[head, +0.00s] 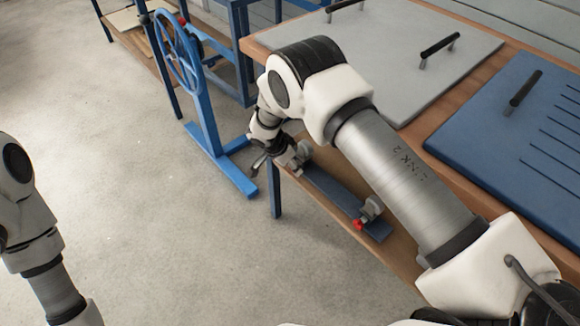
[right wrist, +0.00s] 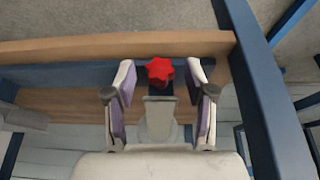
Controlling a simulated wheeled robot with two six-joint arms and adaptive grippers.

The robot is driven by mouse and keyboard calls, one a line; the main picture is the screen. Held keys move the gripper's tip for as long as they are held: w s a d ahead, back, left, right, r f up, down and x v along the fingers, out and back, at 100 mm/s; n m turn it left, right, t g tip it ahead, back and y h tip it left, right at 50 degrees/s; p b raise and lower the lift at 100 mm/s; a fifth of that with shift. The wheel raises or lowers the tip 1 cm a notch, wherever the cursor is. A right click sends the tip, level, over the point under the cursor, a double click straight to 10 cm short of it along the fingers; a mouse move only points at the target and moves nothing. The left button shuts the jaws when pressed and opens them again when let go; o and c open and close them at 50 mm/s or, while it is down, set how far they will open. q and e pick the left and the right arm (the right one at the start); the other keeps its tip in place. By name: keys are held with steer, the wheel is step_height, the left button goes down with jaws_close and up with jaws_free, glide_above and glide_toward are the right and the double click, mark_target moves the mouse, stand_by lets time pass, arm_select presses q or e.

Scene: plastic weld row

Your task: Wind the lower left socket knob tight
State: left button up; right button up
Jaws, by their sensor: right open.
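In the right wrist view a red star-shaped knob (right wrist: 159,71) sits on the end of a grey socket clamp (right wrist: 159,112). The open fingers of my right gripper (right wrist: 162,76) stand on either side of the knob, with a visible gap at each side. In the head view my right gripper (head: 261,163) is at the left end of a blue bar (head: 329,188) on the lower shelf, beside a grey socket (head: 300,152); its knob is hidden there. Another socket (head: 371,208) with a red knob (head: 359,224) stands at the bar's right end. My left gripper is out of view.
The wooden bench top (head: 424,125) carries a grey plate (head: 420,62) and a blue plate (head: 530,115) with black handles. A blue handwheel stand (head: 203,105) is left of the bench. Blue bench legs (head: 275,190) stand close to my right gripper. The floor at left is clear.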

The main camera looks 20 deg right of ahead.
steer(key=shift+d+f, duration=0.1)
steer(key=shift+f, duration=0.1)
jaws_close()
steer(key=shift+w+f+g+b, duration=0.15)
steer(key=shift+g+b, duration=0.25)
steer(key=shift+b, duration=0.1)
steer(key=g+b, duration=0.1)
steer(key=b, duration=0.1)
steer(key=g+h+b, duration=0.1)
steer(key=b, duration=0.2)
steer(key=shift+w+f+n+g, duration=0.2)
steer(key=shift+f+n+g, duration=0.1)
steer(key=shift+n, duration=0.1)
steer(key=shift+r+b, duration=0.25)
steer(key=shift+b, duration=0.15)
steer(key=shift+r, duration=0.2)
jaws_free()
